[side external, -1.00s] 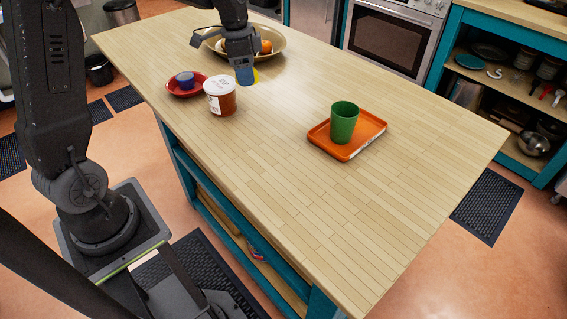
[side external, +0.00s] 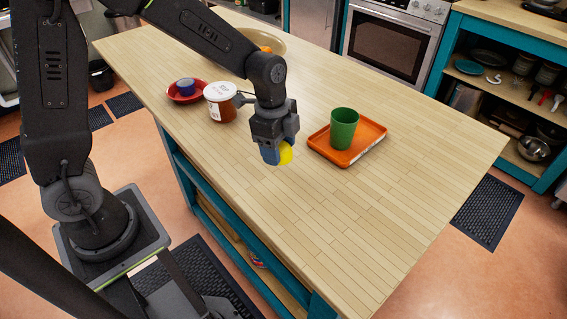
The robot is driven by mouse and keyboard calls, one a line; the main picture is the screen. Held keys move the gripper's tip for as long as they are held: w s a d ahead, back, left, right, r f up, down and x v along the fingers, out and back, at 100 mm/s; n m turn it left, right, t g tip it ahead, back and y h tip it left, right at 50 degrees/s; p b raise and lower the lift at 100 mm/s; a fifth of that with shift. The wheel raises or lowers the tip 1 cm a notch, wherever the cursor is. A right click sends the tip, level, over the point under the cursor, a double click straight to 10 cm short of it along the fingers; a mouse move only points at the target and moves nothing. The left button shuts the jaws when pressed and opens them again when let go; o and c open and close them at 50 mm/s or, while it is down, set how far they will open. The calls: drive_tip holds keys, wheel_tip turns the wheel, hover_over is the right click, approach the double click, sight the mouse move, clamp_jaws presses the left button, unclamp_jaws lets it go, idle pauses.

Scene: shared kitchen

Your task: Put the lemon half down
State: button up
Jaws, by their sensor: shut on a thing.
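The yellow lemon half (side external: 286,154) is in my gripper (side external: 277,155), over the middle of the wooden island top (side external: 300,215). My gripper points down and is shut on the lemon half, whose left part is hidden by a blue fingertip. I cannot tell whether the lemon half touches the wood or hangs a little above it.
An orange tray (side external: 368,143) with a green cup (side external: 343,129) stands just right of my gripper. A white-lidded jar (side external: 221,102), a red plate (side external: 181,98) with a blue item (side external: 186,87), and a bowl (side external: 273,42) are farther back. The front top is clear.

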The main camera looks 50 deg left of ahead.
sight(285, 174)
drive_tip(key=shift+w+d+f, duration=0.15)
drive_tip(key=shift+d+f, duration=0.3)
drive_tip(key=shift+d, duration=0.15)
drive_tip(key=shift+f, duration=1.9)
drive_tip(key=shift+f, duration=0.1)
drive_tip(key=o, duration=0.9)
